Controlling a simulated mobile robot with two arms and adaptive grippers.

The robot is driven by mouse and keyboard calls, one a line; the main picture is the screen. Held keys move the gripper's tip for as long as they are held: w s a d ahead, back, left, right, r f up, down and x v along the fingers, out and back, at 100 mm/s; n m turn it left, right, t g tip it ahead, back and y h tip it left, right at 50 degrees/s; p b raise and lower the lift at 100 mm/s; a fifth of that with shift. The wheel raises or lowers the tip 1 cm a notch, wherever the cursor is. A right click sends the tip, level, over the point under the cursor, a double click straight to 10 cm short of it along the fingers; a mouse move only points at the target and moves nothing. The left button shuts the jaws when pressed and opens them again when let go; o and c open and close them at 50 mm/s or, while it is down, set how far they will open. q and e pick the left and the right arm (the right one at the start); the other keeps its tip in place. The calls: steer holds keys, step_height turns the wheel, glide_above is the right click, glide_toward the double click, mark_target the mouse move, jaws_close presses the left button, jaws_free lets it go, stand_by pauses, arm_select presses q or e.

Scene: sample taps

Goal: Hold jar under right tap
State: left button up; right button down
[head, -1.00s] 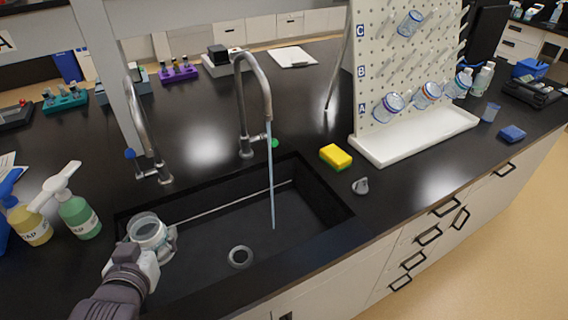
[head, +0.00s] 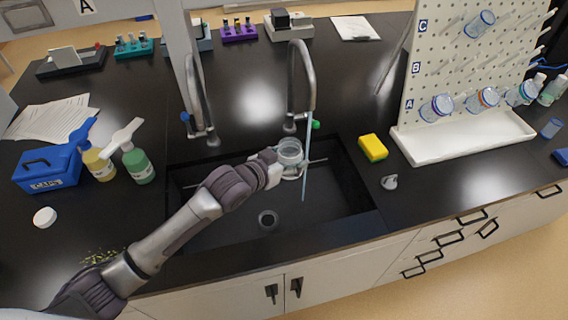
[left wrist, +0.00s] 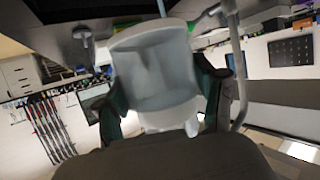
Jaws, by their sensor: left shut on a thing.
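The clear jar (head: 290,153) is upright above the sink in the head view, with its open mouth facing up. My left gripper (head: 283,165) is shut around the jar, which also fills the middle of the left wrist view (left wrist: 155,75). The right tap (head: 300,80) has a green handle, and a thin blue stream of water (head: 307,150) runs down from its spout. The stream passes close to the right side of the jar; I cannot tell whether it enters the mouth. My right gripper is not in view.
The left tap (head: 196,95) with a blue handle stands at the back left of the sink (head: 330,210). A yellow sponge (head: 373,147) and a small grey object (head: 389,182) lie right of the sink. Soap bottles (head: 138,165) stand left. A pegboard (head: 455,75) rises at the right.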

arm_select(q)
steer(key=w+d+f+b, duration=0.2)
steer(key=w+d+b, duration=0.2)
steer(key=w, duration=0.5)
steer(key=shift+d+b, duration=0.2)
steer(key=shift+b, duration=0.7)
steer(key=shift+r, duration=0.1)
stand_by(1.2)
